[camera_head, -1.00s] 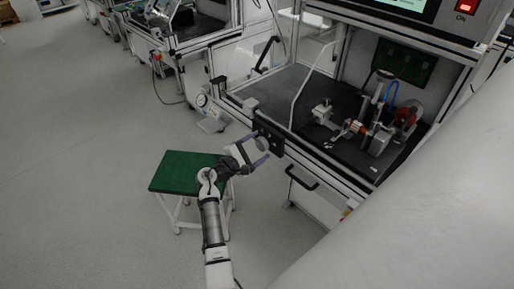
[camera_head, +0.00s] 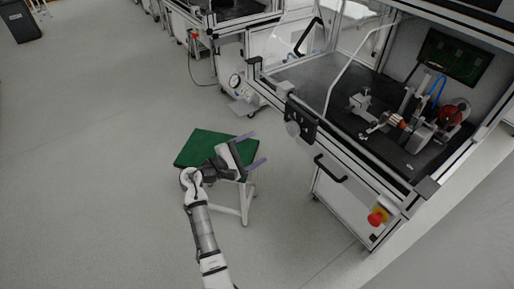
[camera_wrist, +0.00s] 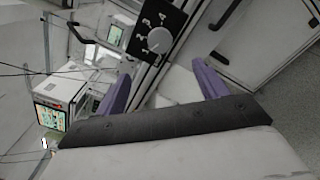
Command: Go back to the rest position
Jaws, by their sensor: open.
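My gripper (camera_head: 256,150) is in the head view, over the right side of the green-topped stool (camera_head: 200,146). Its two purple fingers are spread wide, with nothing between them. In the wrist view the fingers of my gripper (camera_wrist: 165,85) frame a black panel with a round grey knob (camera_wrist: 160,40), which lies beyond them. In the head view that knob (camera_head: 293,128) sits on the front of the test bench, to the right of and apart from my gripper.
The test bench (camera_head: 320,80) stands at the right, with a copper-coloured stator assembly (camera_head: 397,121) inside. A red emergency button (camera_head: 377,217) and a black handle (camera_head: 330,168) are on its front. The floor (camera_head: 90,150) at the left is clear.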

